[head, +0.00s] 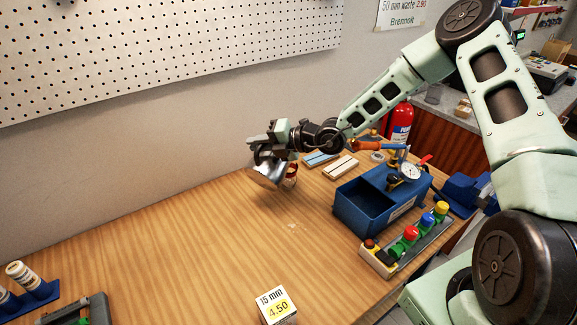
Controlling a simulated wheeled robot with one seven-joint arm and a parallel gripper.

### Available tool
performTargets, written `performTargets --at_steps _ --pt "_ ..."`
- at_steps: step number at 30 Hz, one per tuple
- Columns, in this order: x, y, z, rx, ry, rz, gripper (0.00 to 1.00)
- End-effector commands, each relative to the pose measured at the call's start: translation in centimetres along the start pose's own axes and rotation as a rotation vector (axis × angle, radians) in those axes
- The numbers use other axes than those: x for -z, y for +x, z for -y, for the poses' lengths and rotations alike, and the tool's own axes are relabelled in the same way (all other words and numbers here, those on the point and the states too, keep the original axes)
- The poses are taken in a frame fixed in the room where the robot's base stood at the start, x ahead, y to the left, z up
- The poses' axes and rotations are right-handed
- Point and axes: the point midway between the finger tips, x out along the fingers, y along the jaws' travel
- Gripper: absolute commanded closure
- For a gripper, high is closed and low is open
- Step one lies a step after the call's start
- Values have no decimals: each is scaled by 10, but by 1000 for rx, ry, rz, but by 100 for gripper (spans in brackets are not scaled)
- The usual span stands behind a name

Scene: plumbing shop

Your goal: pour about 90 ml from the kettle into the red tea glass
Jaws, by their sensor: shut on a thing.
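My gripper (262,143) is shut on the kettle (267,173), a shiny metal vessel held over the far part of the wooden table. The kettle looks tilted. The red tea glass (291,176) stands just right of the kettle, close beside it, and is partly hidden behind it and the gripper. I cannot tell whether the spout is over the glass, whether liquid flows, or how full the glass is.
Right of the glass lie small boards (340,167). A blue bin (365,207) with a gauge and a strip of coloured buttons (410,236) stand farther right.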

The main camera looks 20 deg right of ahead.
Motion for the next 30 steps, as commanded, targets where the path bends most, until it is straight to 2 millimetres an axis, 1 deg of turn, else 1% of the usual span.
performTargets --at_steps 30 --pt "-7 -3 -5 -20 44 -8 100"
